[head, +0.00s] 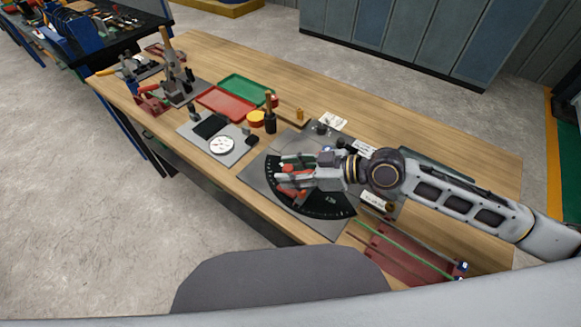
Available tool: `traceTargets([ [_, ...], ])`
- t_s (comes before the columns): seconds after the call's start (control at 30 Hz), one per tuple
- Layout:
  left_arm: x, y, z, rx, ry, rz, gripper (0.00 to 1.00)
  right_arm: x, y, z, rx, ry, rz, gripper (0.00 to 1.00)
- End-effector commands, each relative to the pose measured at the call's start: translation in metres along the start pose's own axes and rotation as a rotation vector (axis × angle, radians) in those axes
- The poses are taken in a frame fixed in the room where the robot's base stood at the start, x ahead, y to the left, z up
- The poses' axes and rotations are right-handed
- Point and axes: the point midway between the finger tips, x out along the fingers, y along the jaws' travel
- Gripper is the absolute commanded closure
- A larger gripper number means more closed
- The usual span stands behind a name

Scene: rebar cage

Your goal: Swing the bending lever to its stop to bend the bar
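The bending station is a grey plate (254,180) with a black, curved angle scale (322,206) near the table's front edge. A red-orange part (291,191), which looks like part of the bending lever, shows over the plate beside my gripper. My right gripper (284,169) reaches in from the right, pointing left, directly above the plate. Its fingers cover much of the lever, and I cannot tell if they hold it. A bar in the bender cannot be made out. My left gripper is out of view.
A red rack (405,256) with green bars lies at the front right. Left of the bender are a scale with a round dial (221,145), a red tray (226,104) and a green tray (247,90). A tool stand (180,88) is at the far left.

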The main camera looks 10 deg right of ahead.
Motion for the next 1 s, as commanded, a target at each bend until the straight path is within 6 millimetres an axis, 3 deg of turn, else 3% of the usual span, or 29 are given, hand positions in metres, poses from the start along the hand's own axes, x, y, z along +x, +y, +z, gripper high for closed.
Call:
traceTargets([
  [0.57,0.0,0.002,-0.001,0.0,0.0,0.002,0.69,-0.002,0.003,-0.002,-0.004,0.005,0.006,0.54],
  [1.0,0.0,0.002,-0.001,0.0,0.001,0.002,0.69,-0.023,0.003,-0.002,-0.003,0.004,0.007,0.54],
])
